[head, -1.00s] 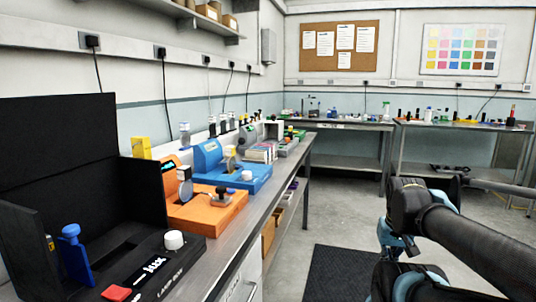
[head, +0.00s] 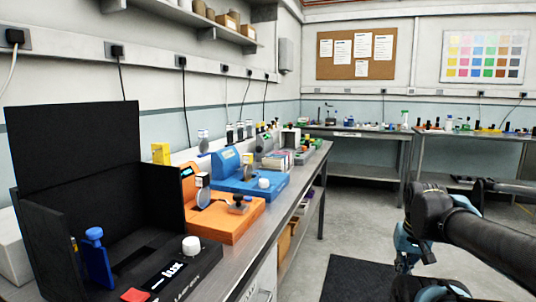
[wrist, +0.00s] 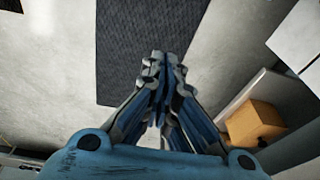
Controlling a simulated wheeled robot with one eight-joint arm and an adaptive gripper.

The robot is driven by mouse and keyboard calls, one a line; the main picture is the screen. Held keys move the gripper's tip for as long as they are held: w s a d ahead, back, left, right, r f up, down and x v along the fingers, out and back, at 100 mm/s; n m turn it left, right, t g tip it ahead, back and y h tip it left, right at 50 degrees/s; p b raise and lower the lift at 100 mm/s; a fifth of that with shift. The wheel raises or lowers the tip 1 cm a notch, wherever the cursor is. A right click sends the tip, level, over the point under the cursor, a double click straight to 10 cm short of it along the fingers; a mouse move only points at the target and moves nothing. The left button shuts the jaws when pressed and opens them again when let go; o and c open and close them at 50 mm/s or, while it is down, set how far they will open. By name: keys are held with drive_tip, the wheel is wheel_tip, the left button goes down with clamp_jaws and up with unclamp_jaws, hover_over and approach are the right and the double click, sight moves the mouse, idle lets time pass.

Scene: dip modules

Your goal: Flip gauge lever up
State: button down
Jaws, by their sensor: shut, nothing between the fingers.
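A black open-lidded box (head: 50,205) stands nearest on the left bench in the head view. It has a blue upright lever (head: 97,258), a white knob (head: 191,246) and a red button (head: 135,295). Behind it are an orange module (head: 225,222) with a round disc (head: 203,190) and a dark knob, and a blue module (head: 265,185) with a similar disc. I cannot tell which part is the gauge lever. My gripper (wrist: 161,62) is shut and empty in the wrist view, over the floor and away from these modules.
The modules stand along the metal bench (head: 243,258) on the left. A dark mat (head: 350,277) lies on the floor beside it. Tables (head: 365,172) with small items line the far wall. The wrist view shows an orange-brown box (wrist: 255,122) at right. The middle floor is open.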

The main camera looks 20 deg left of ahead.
drive_tip(key=w+a+r+m+y, duration=0.4)
drive_tip(key=w+a+r, duration=0.4)
drive_tip(key=w+a, duration=0.3)
drive_tip(key=w+a+r+m+g+y, duration=0.1)
drive_tip(key=w+a+r+m+y, duration=0.4)
drive_tip(key=w+a, duration=0.6)
drive_tip(key=w+a+r+m+g+y, duration=0.1)
drive_tip(key=w+a+r+m+y, duration=0.3)
drive_tip(key=w+a+r+m, duration=0.4)
drive_tip(key=w+a+r, duration=0.3)
drive_tip(key=a+r, duration=0.1)
drive_tip(key=shift+a, duration=0.2)
drive_tip(key=x, duration=0.9)
drive_tip(key=shift+s+a, duration=0.15)
drive_tip(key=shift+a, duration=0.25)
drive_tip(key=a, duration=0.1)
drive_tip(key=a+r, duration=0.1)
drive_tip(key=a, duration=0.1)
drive_tip(key=shift+a+r, duration=0.2)
drive_tip(key=shift+a, duration=0.25)
